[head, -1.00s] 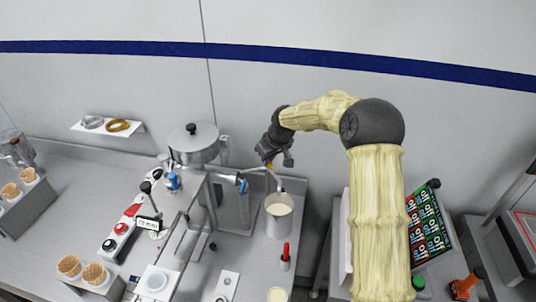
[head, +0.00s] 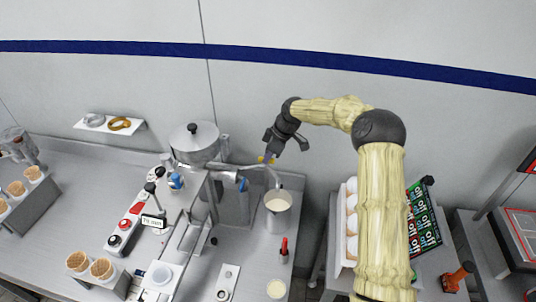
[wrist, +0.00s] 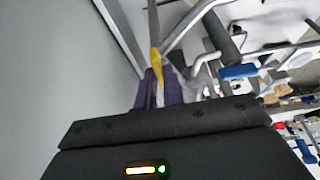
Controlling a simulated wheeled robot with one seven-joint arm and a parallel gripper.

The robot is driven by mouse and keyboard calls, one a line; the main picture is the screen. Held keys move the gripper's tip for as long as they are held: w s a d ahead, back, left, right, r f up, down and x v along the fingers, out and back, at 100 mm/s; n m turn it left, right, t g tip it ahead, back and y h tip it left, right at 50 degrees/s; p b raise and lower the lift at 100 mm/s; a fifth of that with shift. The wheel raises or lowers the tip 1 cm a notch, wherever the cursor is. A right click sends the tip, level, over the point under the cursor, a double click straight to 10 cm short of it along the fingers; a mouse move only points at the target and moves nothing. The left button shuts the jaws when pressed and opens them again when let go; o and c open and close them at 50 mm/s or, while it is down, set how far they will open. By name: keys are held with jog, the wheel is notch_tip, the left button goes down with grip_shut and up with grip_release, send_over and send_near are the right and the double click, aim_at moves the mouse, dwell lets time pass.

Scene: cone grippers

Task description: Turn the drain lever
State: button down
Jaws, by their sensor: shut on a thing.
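My gripper (head: 268,157) is at the back right of the steel machine, above and behind the curved spout pipe. In the wrist view its purple fingers (wrist: 160,90) are closed around a yellow grip (wrist: 157,62), which lines up with a grey rod (wrist: 153,22). I take this to be the drain lever; its yellow end (head: 262,159) shows small in the head view. Its pivot is not clear. A separate blue handle (head: 243,184) sits on the pipe, also seen in the wrist view (wrist: 238,72), apart from my fingers.
A steel pot (head: 278,217) with pale liquid stands under the spout. The lidded steel hopper (head: 194,146) is to the left. A red-handled tool (head: 284,247) stands in front of the pot. The wall is close behind my gripper.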

dwell(0.4)
jog(key=c, duration=1.5)
grip_release()
jog(key=shift+w+r, duration=0.1)
jog(key=shift+d+r, duration=0.2)
jog(key=shift+r, duration=0.05)
jog(key=b+v, duration=0.3)
jog(key=v, duration=1.3)
jog(key=shift+r+b, duration=0.35)
jog(key=shift+b, duration=0.05)
